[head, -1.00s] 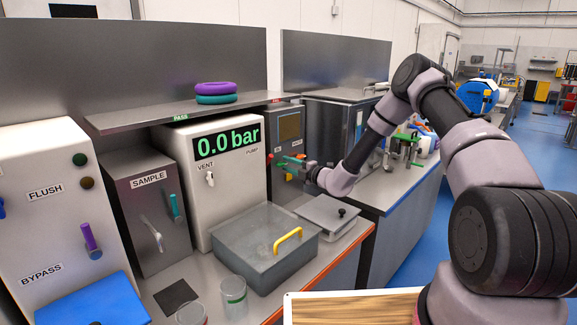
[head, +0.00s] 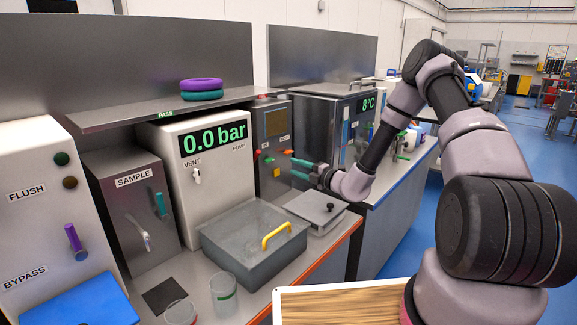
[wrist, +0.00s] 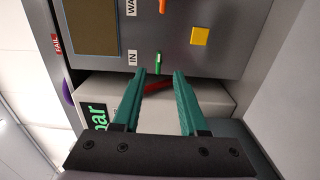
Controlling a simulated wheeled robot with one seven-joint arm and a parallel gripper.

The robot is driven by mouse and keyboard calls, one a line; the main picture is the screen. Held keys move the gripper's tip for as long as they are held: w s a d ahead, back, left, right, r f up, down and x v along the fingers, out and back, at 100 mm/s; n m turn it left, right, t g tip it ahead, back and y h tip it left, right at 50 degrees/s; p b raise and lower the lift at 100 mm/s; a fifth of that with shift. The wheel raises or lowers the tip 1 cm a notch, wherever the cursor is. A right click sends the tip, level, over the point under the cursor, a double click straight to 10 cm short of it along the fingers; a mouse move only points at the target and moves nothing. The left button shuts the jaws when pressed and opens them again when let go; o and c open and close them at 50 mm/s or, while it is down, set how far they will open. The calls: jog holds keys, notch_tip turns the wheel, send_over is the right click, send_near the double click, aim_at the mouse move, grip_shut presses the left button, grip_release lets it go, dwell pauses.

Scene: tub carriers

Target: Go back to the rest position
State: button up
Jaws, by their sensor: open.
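My gripper (head: 301,168) has teal fingers and is open and empty. In the head view it is in the air in front of the grey control cabinet (head: 259,130), to the right of the white pump unit (head: 210,155). In the wrist view the two fingers (wrist: 160,74) are spread apart and point at the cabinet face.
Below my gripper are a grey tub (head: 235,250) with a yellow handle and a flat lidded tray (head: 315,222). Clear beakers (head: 223,297) stand at the front. A shelf (head: 130,112) holds purple and teal rings (head: 201,86). Blue floor (head: 420,225) is free at right.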

jog(key=shift+s+d, duration=0.2)
jog(key=shift+r, duration=0.1)
jog(key=s+a+r+n+g, duration=0.3)
jog(key=s+r+n+g, duration=0.8)
jog(key=s+r+n, duration=0.95)
jog(key=s+d+r+n+t+h, duration=0.2)
jog(key=s+d+r+n+h, duration=0.3)
jog(key=s+d+n, duration=0.3)
jog(key=s+d+r+n+t+h, duration=0.3)
jog(key=s+d+r+n+h, duration=0.2)
jog(key=n, duration=0.7)
jog(key=s+d+r, duration=0.2)
jog(key=s+d, duration=0.1)
jog(key=d, duration=0.1)
jog(key=shift+s+d+n+h, duration=0.25)
jog(key=shift+d+n+h, duration=0.1)
jog(key=shift+d+h, duration=0.05)
